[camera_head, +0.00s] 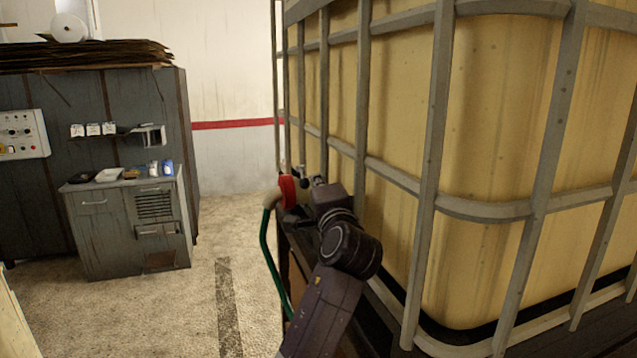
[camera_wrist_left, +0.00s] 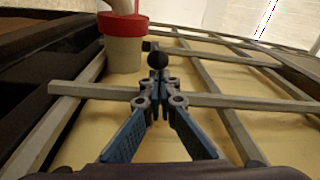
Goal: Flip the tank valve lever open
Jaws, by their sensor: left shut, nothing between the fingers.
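The tank (camera_head: 490,130) is a large yellowish container inside a grey metal cage, filling the right of the head view. At its left side is a valve with a red collar (camera_head: 288,191) and a green hose. In the left wrist view the red collar (camera_wrist_left: 122,23) sits on a cream pipe (camera_wrist_left: 124,55). A black ball knob (camera_wrist_left: 158,60), apparently the lever's end, shows just beyond my left gripper (camera_wrist_left: 159,96). The gripper is shut and empty, with its blue fingers pointing at the knob. I cannot tell whether they touch. The lever's shaft is mostly hidden. My right gripper is out of view.
Cage bars (camera_wrist_left: 85,90) run close around the fingers. The green hose (camera_head: 266,255) hangs left of my left arm. A grey cabinet (camera_head: 130,232) stands at the left, with open floor (camera_head: 225,230) between it and the tank.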

